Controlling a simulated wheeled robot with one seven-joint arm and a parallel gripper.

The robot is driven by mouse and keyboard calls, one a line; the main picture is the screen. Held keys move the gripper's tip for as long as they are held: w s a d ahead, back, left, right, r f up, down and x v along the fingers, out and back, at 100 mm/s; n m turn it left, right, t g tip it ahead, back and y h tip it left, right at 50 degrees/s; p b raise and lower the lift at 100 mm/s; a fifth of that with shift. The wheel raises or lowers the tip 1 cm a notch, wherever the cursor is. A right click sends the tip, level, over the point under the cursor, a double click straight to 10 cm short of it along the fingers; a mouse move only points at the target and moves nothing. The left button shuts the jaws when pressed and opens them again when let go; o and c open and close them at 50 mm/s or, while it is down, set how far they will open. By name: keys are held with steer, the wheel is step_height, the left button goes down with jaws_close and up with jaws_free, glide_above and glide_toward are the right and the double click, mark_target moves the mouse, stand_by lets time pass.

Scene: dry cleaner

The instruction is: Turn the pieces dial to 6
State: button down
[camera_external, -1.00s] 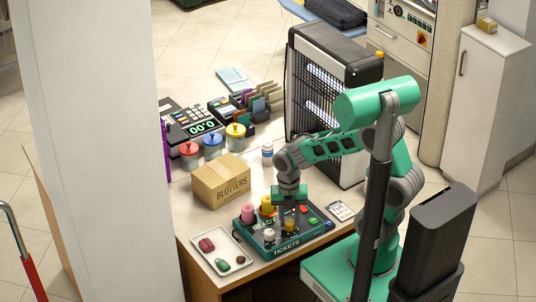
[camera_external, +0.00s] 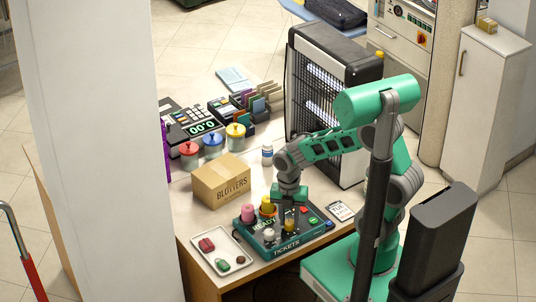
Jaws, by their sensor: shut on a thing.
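The ticket machine (camera_external: 284,244) is a dark teal box lettered TICKETS on the counter's front edge, with a green READY display (camera_external: 264,226). Knobs and spools in pink, yellow and white stand on its top, with red and green buttons to the right. My gripper (camera_external: 289,216) points down over the machine's top, shut on a knob there. I take this knob to be the pieces dial (camera_external: 289,225); its yellowish body shows just below the fingers. The dial's markings and its setting are too small to read.
A white tray (camera_external: 236,265) with red and green items lies left of the machine. A small price card (camera_external: 340,211) lies right. A tall lamp unit (camera_external: 330,105) stands close behind my arm.

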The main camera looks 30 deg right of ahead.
steer(key=m, duration=0.5)
steer(key=shift+r+m+p, duration=0.1)
steer(key=shift+m+p, duration=0.2)
steer(key=shift+p, duration=0.1)
steer(key=m, duration=0.5)
steer(key=shift+d+p, duration=0.1)
steer(key=shift+p, duration=0.2)
steer(key=m, duration=0.5)
steer(key=shift+s+m+p, duration=0.1)
steer(key=shift+m+p, duration=0.2)
steer(key=shift+m, duration=0.1)
steer(key=m, duration=0.4)
steer(key=shift+m+y, duration=0.3)
steer(key=m+p, duration=0.1)
steer(key=m, duration=0.9)
steer(key=shift+p, duration=0.3)
steer(key=m, duration=0.5)
steer(key=shift+t, duration=0.3)
steer(key=shift+a+m+p, duration=0.2)
steer(key=shift+m+p, duration=0.1)
steer(key=shift+m, duration=2.1)
